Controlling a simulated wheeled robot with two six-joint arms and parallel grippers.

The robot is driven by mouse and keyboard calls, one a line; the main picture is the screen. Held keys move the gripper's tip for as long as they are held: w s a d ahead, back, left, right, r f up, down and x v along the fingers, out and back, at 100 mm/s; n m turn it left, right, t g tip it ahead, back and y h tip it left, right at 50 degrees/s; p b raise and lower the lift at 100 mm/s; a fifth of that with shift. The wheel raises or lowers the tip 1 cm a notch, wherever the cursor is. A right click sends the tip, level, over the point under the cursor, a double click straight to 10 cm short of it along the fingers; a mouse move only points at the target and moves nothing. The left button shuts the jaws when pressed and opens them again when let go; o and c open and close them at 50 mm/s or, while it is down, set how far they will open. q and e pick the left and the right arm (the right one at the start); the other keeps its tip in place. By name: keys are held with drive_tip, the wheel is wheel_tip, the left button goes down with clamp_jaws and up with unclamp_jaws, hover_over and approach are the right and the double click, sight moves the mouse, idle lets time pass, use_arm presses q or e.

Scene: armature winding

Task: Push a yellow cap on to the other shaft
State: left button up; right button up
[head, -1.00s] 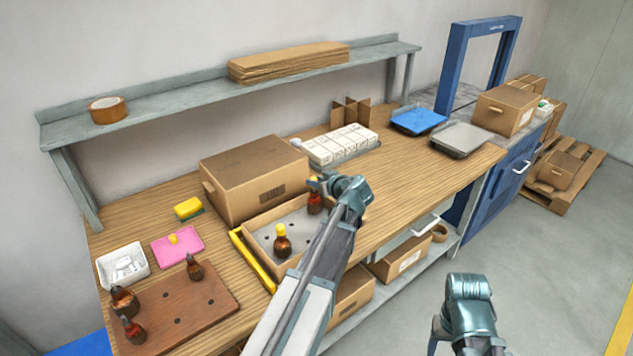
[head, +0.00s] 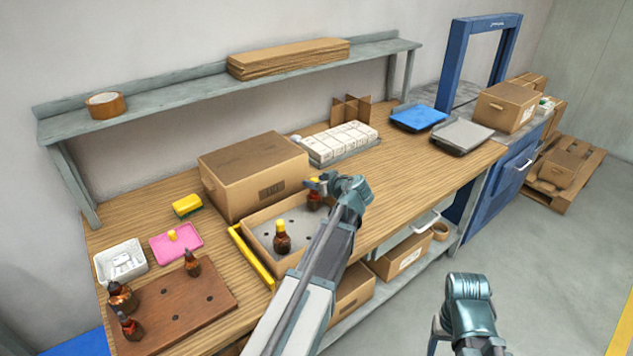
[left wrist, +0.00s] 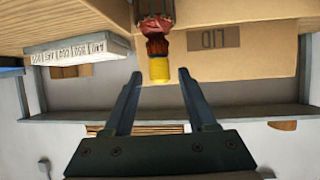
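Two copper-brown armatures stand in the grey-lined tray (head: 262,225). The near armature (head: 281,243) wears a yellow cap (head: 280,228). The far armature (head: 314,200) also has a yellow cap on its shaft, shown in the left wrist view as a yellow cap (left wrist: 160,70). My left gripper (head: 318,185) is at this far cap. In the left wrist view its fingers (left wrist: 160,72) are open, one either side of the cap, with gaps showing. Another yellow cap (head: 172,235) is on a pink tray (head: 182,247). My right arm is low at the right; its fingers cannot be made out.
A cardboard box (head: 250,178) stands behind the tray. White cartons (head: 340,143) are farther back. A brown board (head: 205,315) with several armatures, a white basket (head: 121,262) and a yellow sponge (head: 187,206) are at the left. A shelf (head: 190,85) runs above the bench.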

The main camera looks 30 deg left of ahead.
idle(0.3)
use_arm(q)
drive_tip(key=p+v, duration=0.6)
drive_tip(key=v, duration=0.8)
drive_tip(key=shift+f, duration=0.1)
drive_tip(key=p+v, duration=0.6)
drive_tip(key=v, duration=0.7)
drive_tip(key=shift+s+d, duration=0.15)
drive_tip(key=shift+d, duration=0.15)
